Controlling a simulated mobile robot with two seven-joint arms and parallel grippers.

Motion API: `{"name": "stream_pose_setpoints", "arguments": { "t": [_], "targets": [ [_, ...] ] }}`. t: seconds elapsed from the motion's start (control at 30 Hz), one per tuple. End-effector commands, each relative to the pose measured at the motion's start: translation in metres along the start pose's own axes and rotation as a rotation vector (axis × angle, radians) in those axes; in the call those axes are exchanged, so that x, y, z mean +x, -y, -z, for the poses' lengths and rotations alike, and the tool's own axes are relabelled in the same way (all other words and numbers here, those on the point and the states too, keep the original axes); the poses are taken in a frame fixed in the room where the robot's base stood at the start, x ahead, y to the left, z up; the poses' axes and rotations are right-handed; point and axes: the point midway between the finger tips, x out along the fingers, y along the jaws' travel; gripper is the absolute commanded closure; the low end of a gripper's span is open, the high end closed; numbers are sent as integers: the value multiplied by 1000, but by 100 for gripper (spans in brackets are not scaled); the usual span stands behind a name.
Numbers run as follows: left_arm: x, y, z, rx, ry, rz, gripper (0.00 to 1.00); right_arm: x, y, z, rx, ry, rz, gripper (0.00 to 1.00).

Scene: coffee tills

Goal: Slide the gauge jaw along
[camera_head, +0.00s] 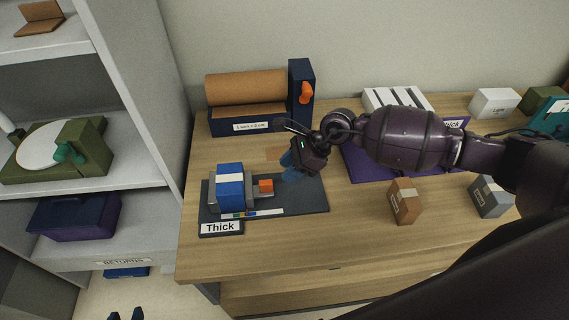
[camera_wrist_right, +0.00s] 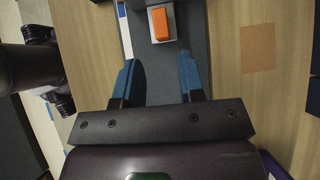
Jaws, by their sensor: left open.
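The gauge is a dark grey board (camera_head: 300,200) with a grey jaw carrying an orange block (camera_head: 266,186). A blue box with a pale band (camera_head: 230,187) stands on it, left of the orange block. A white "Thick" label (camera_head: 221,227) is at its front. My right gripper (camera_head: 290,168) is over the board's right part, right of the orange block. In the wrist view its blue fingers (camera_wrist_right: 158,75) are apart and empty, with the orange block (camera_wrist_right: 160,24) beyond them.
A brown roll in a blue holder (camera_head: 247,90) stands behind the gauge. A purple mat (camera_head: 365,165) lies under my right arm. A brown box (camera_head: 405,201) and a grey box (camera_head: 490,197) stand to the right. Shelves (camera_head: 120,178) are at left. The front table strip is clear.

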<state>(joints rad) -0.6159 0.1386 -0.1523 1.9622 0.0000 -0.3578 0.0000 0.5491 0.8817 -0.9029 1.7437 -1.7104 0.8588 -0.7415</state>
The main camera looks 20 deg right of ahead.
Motion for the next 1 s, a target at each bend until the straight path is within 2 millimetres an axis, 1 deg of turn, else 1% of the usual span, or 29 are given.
{"name": "stream_pose_setpoints", "arguments": {
  "t": [0.27, 0.77, 0.8, 1.0],
  "targets": [
    [6, 0, 2, 2, -19, 1, 57, 21, 0, -1, 1, 5, 1, 64],
    [21, -2, -10, 6, -29, -1, 57, 82, 0, -1, 4, 6, 0, 64],
    [20, -1, -8, 6, -30, -1, 57, 78, 0, -1, 4, 5, 1, 70],
    [20, -1, -4, 8, -35, -1, 57, 76, 0, -2, 3, 5, 2, 100]
  ]
}}
